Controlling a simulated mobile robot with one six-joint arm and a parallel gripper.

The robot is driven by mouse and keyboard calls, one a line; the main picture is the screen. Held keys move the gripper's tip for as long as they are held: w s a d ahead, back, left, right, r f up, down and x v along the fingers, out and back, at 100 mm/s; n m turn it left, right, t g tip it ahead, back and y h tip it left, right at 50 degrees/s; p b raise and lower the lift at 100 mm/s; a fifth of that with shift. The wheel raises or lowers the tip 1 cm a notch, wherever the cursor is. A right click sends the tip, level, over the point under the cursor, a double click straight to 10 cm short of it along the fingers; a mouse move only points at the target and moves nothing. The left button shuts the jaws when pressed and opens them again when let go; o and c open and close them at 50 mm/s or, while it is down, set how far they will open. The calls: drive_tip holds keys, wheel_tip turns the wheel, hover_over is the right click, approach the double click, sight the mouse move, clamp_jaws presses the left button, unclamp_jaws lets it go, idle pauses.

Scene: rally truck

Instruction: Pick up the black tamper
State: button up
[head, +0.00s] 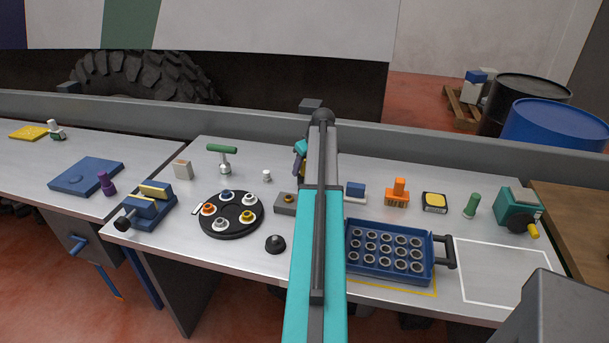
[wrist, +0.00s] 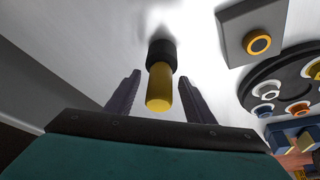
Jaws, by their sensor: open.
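In the wrist view, an upright tool with a black lower body (wrist: 161,51) and a yellow top stands between the fingers of my gripper (wrist: 161,77). The fingers are open, one on each side, with a gap to the tool. In the head view, my arm hides most of this spot; a little yellow shows beside my gripper (head: 301,150). A separate black, dome-shaped piece with a knob (head: 275,243) sits near the bench's front edge, left of my arm. It looks like a tamper, and my gripper is well behind it. It does not show in the wrist view.
A grey block with a yellow ring (head: 285,203) and a round black tray (head: 231,232) with several fittings stand left of my arm. A blue crate of sockets (head: 390,277) is on the right. The white-outlined area (head: 500,272) is clear.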

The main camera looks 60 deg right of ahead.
clamp_jaws()
idle(0.3)
drive_tip(key=shift+r, duration=0.15)
drive_tip(key=shift+r+b, duration=0.8)
drive_tip(key=shift+r, duration=0.8)
drive_tip(key=s+a+b, duration=0.2)
drive_tip(key=s, duration=0.5)
drive_tip(key=s+a+r+b, duration=0.1)
drive_tip(key=s+a+b, duration=0.1)
drive_tip(key=s, duration=0.6)
drive_tip(key=shift+a+r, duration=0.3)
drive_tip(key=shift+a, duration=0.15)
drive_tip(key=shift+s, duration=0.1)
drive_tip(key=c, duration=0.9)
unclamp_jaws()
clamp_jaws()
